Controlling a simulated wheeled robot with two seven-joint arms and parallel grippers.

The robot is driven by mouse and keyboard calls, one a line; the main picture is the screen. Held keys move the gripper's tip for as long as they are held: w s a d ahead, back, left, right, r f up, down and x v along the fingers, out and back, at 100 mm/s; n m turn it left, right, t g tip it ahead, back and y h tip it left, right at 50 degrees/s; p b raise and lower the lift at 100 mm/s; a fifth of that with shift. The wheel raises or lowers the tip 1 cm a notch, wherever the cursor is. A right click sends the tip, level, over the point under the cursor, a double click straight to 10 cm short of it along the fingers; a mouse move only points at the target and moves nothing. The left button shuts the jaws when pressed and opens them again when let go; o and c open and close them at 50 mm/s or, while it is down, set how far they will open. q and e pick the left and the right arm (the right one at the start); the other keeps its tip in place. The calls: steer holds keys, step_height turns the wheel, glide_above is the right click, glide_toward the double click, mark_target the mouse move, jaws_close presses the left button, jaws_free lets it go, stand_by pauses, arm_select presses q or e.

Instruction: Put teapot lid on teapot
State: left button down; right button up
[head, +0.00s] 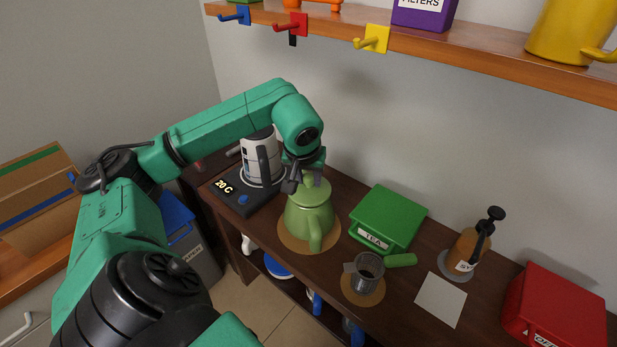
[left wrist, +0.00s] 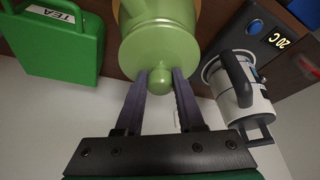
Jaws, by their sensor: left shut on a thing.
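The green teapot (head: 310,222) stands upright on a round cork mat (head: 287,240) on the dark counter. Its green lid (head: 317,192) is at the teapot's top opening; I cannot tell whether a small gap is left. My left gripper (head: 306,181) reaches down from above and is shut on the lid's knob. In the left wrist view, the fingers (left wrist: 160,82) hold the round knob from both sides, with the lid (left wrist: 158,50) lined up with the teapot body (left wrist: 165,8). The lid's rim is partly hidden in the head view. My right gripper is not in view.
A white kettle (head: 262,158) on a black base showing "20 C" stands close left of the teapot. A green tea box (head: 388,217) is close right. A metal strainer cup (head: 367,272), a syrup bottle (head: 470,248) and a red box (head: 558,308) stand further right. A shelf (head: 480,55) hangs above.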

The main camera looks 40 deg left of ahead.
arm_select(q)
steer(key=shift+f+b, duration=0.45)
steer(key=shift+f, duration=0.2)
steer(key=shift+c, duration=2.2)
jaws_free()
step_height(320, 180, up, 6)
steer(key=p, duration=0.5)
steer(key=shift+r+p, duration=0.1)
steer(key=shift+p, duration=0.2)
